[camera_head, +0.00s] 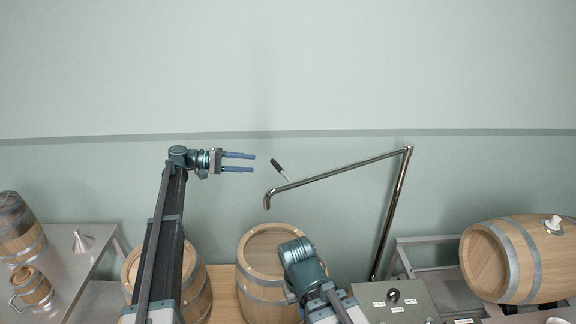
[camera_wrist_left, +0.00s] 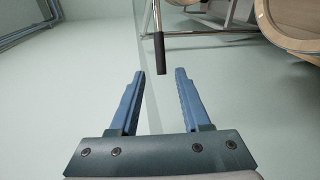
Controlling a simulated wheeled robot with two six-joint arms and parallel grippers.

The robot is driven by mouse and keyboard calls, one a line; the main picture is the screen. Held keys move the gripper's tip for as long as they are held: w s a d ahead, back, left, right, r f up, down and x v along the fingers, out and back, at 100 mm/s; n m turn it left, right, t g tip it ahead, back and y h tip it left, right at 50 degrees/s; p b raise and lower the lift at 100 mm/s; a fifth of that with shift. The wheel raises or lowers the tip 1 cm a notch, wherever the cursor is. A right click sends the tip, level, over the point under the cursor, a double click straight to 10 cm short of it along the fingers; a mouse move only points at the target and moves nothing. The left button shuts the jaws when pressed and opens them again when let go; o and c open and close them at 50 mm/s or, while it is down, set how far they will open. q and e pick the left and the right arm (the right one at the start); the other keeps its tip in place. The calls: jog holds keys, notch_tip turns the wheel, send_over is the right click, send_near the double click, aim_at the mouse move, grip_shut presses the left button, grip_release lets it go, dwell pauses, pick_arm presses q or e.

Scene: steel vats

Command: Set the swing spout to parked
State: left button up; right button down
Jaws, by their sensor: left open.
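The swing spout (camera_head: 340,171) is a shiny steel pipe. It runs left from the top of a tall steel post (camera_head: 392,215) and ends in a downturned tip above a barrel. A black handle (camera_head: 279,168) sticks up near its tip. My left gripper (camera_head: 254,163) is open and empty, a little left of the handle and apart from it. In the left wrist view the handle (camera_wrist_left: 160,53) is ahead of the open blue fingers (camera_wrist_left: 160,75), roughly in line with the gap between them. My right gripper does not show; only part of my right arm is visible at the bottom.
A grey panel (camera_head: 421,297) with a black knob (camera_head: 393,295) and small unreadable labels stands by the post's foot. One barrel (camera_head: 261,247) is below the spout tip; another barrel (camera_head: 515,258) lies on a rack at right. The wall area above is clear.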

pick_arm(q)
jog(key=b+x, duration=0.2)
jog(key=x, duration=1.1)
jog(key=shift+d, duration=0.35)
jog(key=shift+f, duration=0.1)
jog(key=shift+c, duration=0.2)
grip_shut()
dwell(0.6)
